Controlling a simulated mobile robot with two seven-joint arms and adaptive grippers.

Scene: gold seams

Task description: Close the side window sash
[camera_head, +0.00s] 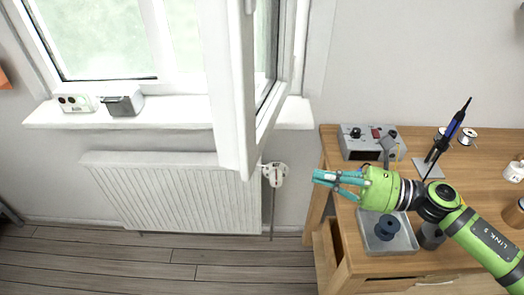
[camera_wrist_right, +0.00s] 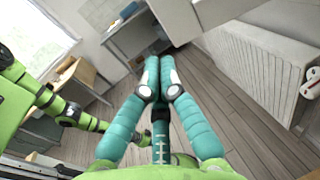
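The side window sash (camera_head: 229,95) is a white-framed panel. In the head view it stands open, swung out from the window into the room, its lower corner hanging in front of the radiator. My right gripper (camera_head: 322,178) is green with teal fingers. It is to the right of the sash's lower corner, apart from it, above the desk's left edge. In the right wrist view its fingertips (camera_wrist_right: 159,62) are together with nothing between them.
A metal box (camera_head: 122,103) and a small white device (camera_head: 75,103) stand on the sill (camera_head: 180,112). A radiator (camera_head: 180,190) is below. The desk (camera_head: 470,175) at right holds a soldering station (camera_head: 365,146) and a grey tray (camera_head: 405,240). The floor (camera_head: 150,255) is clear.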

